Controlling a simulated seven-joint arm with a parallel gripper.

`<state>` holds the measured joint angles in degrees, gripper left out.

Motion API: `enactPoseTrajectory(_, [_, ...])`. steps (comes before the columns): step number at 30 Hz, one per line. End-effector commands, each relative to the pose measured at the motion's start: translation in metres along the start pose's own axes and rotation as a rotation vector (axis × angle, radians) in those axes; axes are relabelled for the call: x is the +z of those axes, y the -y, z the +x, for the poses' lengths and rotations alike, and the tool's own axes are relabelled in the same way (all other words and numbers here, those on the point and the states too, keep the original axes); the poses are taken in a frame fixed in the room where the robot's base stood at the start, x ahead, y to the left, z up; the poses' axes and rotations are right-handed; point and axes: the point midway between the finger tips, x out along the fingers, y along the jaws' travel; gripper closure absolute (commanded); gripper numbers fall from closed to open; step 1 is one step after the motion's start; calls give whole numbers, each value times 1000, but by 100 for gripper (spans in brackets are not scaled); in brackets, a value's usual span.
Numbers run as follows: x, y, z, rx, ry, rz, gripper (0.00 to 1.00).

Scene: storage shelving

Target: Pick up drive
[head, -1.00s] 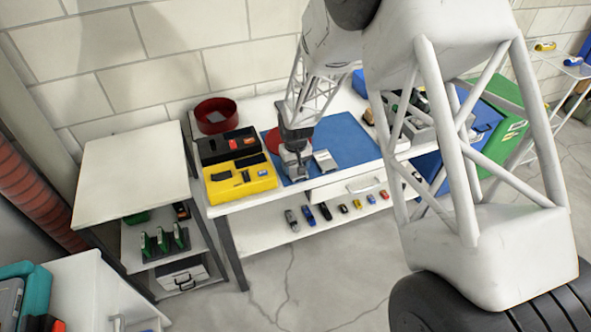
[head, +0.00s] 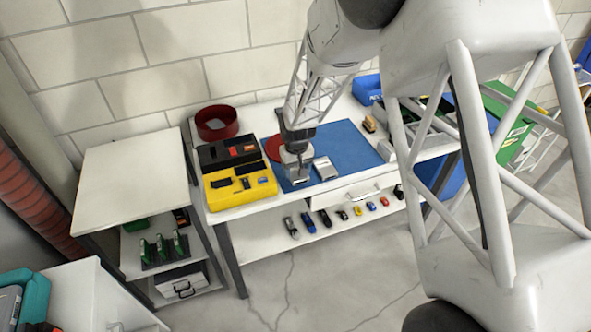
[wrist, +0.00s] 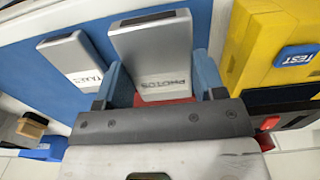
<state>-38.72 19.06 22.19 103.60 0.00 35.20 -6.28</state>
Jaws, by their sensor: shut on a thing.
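My gripper (head: 298,172) is low over the left part of the blue mat on the workbench. In the wrist view its two blue-grey fingers (wrist: 162,80) stand on either side of a silver drive marked PHOTOS (wrist: 152,50), and it is shut on this drive. A second silver drive (wrist: 80,60) lies on the mat beside it, its label hard to read; it also shows in the head view (head: 325,168), just right of my gripper. Whether the held drive touches the mat is unclear.
A yellow case (head: 238,188) and a black case (head: 225,152) stand left of my gripper. A red round bin (head: 216,121) is behind them. A blue mat (head: 352,148) has free room to the right. Several small items lie on the shelf below.

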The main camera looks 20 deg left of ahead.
Motion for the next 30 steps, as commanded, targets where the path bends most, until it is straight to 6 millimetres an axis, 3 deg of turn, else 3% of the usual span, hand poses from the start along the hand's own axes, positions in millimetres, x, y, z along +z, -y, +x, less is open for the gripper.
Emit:
enactPoseTrajectory(21, [114,14,-11,0,0,0,66])
enactPoseTrajectory(30, [139,18,-14,0,-2,0,66])
